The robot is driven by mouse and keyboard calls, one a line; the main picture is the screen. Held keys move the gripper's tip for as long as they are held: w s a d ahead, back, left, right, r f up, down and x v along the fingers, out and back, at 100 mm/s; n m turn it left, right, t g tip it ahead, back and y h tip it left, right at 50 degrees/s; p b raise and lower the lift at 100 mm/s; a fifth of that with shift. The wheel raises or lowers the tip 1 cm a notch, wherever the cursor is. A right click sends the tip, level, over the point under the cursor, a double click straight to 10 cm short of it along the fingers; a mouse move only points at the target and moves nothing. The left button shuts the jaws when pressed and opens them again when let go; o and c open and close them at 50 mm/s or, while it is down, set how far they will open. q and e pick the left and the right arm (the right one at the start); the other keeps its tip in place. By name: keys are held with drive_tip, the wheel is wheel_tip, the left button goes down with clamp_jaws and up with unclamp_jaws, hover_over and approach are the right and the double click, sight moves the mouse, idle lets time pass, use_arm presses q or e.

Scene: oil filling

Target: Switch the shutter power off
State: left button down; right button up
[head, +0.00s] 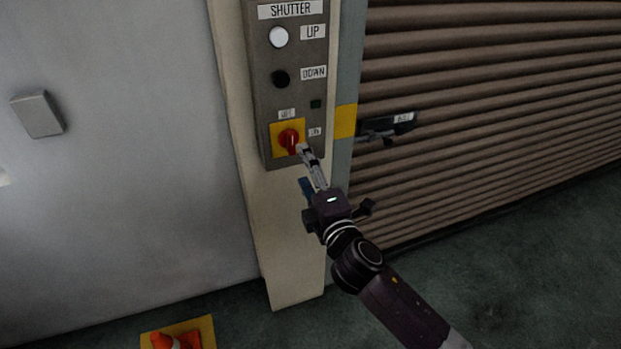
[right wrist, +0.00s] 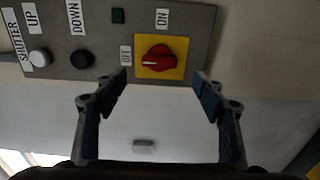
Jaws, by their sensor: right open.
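The red rotary power switch (head: 289,139) sits on a yellow plate at the bottom of the grey shutter control box (head: 263,100). In the right wrist view the red switch (right wrist: 157,58) has a white pointer mark toward the OFF label (right wrist: 126,55); the ON label (right wrist: 162,17) is above it. My right gripper (head: 303,150) is open at the lower right of the switch. In the right wrist view its two fingers (right wrist: 160,85) are spread wide, with nothing between the tips; I cannot tell whether they touch the switch. My left gripper is not in view.
Above the switch are a white UP button (head: 279,37), a black DOWN button (head: 280,78) and a small dark green lamp (head: 316,104). The ribbed shutter (head: 480,110) with a black handle (head: 378,134) is at right.

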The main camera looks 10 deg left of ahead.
drive_tip(key=shift+v, duration=1.8)
drive_tip(key=w+d+f+m+g+h, duration=0.1)
drive_tip(key=d+f+m+h, duration=0.3)
drive_tip(key=f, duration=0.8)
drive_tip(key=w+d+f+m+g+h, duration=0.1)
drive_tip(key=d+f+m+g, duration=0.15)
drive_tip(key=d+f, duration=0.65)
drive_tip(key=s+d+f+m+g+h, duration=0.1)
drive_tip(key=s+d+f+m, duration=0.15)
drive_tip(key=f, duration=0.55)
drive_tip(key=s+d+f+m+g+h+b, duration=0.1)
drive_tip(key=s+d+f, duration=0.25)
drive_tip(key=f, duration=0.45)
drive_tip(key=s+d+f+m+g, duration=0.15)
drive_tip(key=s+f, duration=0.25)
drive_tip(key=f, duration=0.4)
drive_tip(key=s+d+f+m+g+h, duration=0.1)
drive_tip(key=s+d+f, duration=0.4)
drive_tip(key=s, duration=0.9)
drive_tip(key=s+d+f+m+g+h+b, duration=0.1)
drive_tip(key=s+d+f+m+g, duration=0.2)
drive_tip(key=s+f, duration=0.7)
drive_tip(key=s+d+f+m+g+h, duration=0.1)
drive_tip(key=s+d+f+m+g, duration=0.2)
drive_tip(key=s, duration=1.5)
drive_tip(key=d+f+m, duration=0.4)
drive_tip(key=d, duration=0.1)
drive_tip(key=shift+f, duration=0.35)
